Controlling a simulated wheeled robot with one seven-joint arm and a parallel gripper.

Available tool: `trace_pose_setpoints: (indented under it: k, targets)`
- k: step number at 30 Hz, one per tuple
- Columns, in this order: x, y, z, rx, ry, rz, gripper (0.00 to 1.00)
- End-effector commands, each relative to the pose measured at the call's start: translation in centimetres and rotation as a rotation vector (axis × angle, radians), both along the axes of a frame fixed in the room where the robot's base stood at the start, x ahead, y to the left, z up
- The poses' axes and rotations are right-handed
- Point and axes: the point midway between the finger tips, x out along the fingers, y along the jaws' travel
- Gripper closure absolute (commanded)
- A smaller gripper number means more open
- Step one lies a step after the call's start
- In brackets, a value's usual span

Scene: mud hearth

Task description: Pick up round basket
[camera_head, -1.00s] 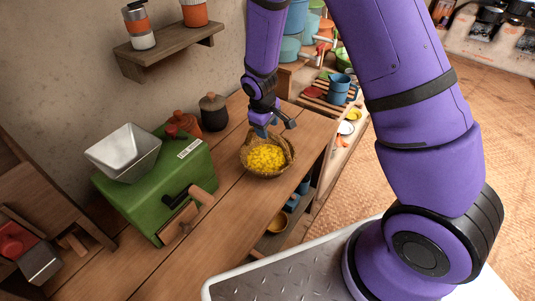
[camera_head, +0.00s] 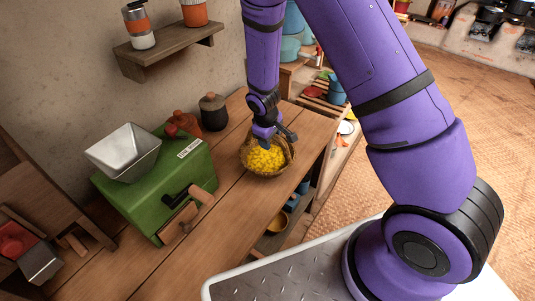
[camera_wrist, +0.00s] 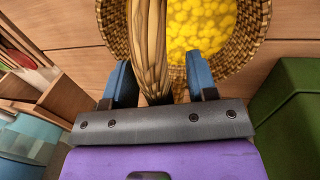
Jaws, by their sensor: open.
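The round basket (camera_head: 268,174) is woven and stands on the wooden counter with yellow pieces in it. Its rim shows in the wrist view (camera_wrist: 260,35) at the top. My gripper (camera_head: 267,142) is at the back part of the basket, pointing down. In the wrist view my gripper (camera_wrist: 161,78) is open, with a blue fingertip on each side of the basket's arched handle (camera_wrist: 149,45). The handle lies between the fingers, with a gap to the right finger; I cannot tell whether the left finger touches it.
A green box machine (camera_head: 168,185) with a metal hopper (camera_head: 124,152) stands left of the basket. A dark lidded jar (camera_head: 213,112) and an orange-brown jar (camera_head: 186,125) stand behind it. The counter (camera_head: 226,225) in front is clear. A rack with blue cups (camera_head: 337,88) is at the back right.

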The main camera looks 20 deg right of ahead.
Motion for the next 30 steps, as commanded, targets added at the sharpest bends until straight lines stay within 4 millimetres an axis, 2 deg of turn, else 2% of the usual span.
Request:
trace_pose_setpoints:
  k: [19,26,30]
  targets:
    - [0.0,0.0,-0.45,0.0,0.0,0.0,0.47]
    - [-0.01,0.01,-0.45,0.0,0.0,0.0,1.0]
    - [0.01,0.01,-0.44,0.0,0.0,0.0,1.0]
